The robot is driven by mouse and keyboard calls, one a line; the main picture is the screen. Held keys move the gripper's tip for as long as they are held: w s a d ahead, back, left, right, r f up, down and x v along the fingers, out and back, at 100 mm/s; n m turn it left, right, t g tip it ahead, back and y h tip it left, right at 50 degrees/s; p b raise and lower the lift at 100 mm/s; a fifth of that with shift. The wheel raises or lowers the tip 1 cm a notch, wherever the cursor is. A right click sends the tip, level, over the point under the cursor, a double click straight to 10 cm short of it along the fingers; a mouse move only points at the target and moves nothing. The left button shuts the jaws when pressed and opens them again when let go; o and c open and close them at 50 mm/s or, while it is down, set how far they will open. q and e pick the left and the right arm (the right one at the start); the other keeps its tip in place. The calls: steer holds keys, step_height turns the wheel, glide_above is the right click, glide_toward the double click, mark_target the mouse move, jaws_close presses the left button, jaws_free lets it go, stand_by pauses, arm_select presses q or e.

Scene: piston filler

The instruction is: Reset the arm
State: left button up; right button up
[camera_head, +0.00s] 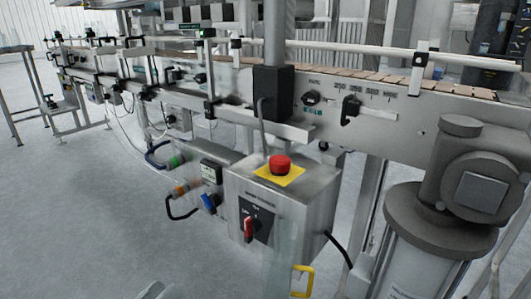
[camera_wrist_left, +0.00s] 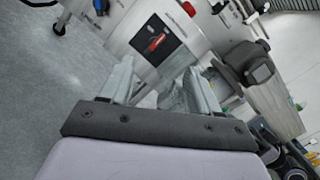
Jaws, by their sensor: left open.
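My left gripper (camera_head: 220,268) is low in the head view, with one pale fingertip at the bottom edge and the other in front of the control box's lower right. In the left wrist view the same gripper (camera_wrist_left: 160,70) is open, its two grey fingers apart and no object seen held between them. The metal control box (camera_head: 285,205) has a red rotary switch (camera_head: 249,229) on a black plate and a red emergency button (camera_head: 280,165) on top. In the left wrist view the red switch (camera_wrist_left: 157,42) lies ahead, beyond the fingertips. My right gripper is not in view.
A conveyor (camera_head: 370,90) runs across behind the box. A grey motor (camera_head: 470,185) stands at the right. A yellow handle (camera_head: 302,282) is low beside the box. The floor (camera_head: 70,210) at the left is clear.

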arm_select(q)
steer(key=s+d+n+g+y, duration=0.1)
steer(key=s+d+n+y, duration=0.15)
steer(key=n, duration=1.35)
steer(key=s+d+n+g+y, duration=0.1)
steer(key=s+d+n, duration=0.3)
steer(key=n, duration=1.1)
steer(key=s+a+r+n+g+y+p, duration=0.1)
steer(key=a+r+p, duration=0.3)
steer(key=p, duration=1.5)
steer(key=s+a+r+g+y+p, duration=0.3)
steer(key=r+p, duration=0.8)
steer(key=p, duration=0.8)
steer(key=shift+a+r+n, duration=0.3)
steer(key=shift+a+n, duration=0.1)
steer(key=shift+a, duration=0.3)
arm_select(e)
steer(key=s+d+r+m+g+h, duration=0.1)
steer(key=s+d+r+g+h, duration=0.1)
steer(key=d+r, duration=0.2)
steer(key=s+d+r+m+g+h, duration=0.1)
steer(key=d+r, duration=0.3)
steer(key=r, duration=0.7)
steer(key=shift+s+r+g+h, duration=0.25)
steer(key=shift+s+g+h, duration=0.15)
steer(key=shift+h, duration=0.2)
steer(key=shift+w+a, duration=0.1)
